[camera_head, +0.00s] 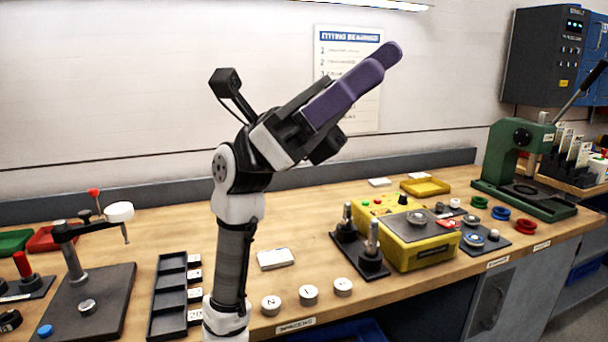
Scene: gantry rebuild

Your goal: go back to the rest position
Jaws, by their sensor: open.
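My arm rises upright in front of the workbench (225,240). My gripper (392,55) is at the arm's upper end, tilted up and to the right, in front of the wall sheet (350,42). Its purple fingers overlap in this view and the gap between them is hard to see. I see nothing held at the fingertips. The gripper is high above the bench and apart from everything on it.
A yellow box (424,252) and a green press (492,170) stand at the right. A dark fixture (95,290) and a black divided tray (163,298) lie at the left. White numbered discs (308,294) sit near the front edge. Air around the gripper is clear.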

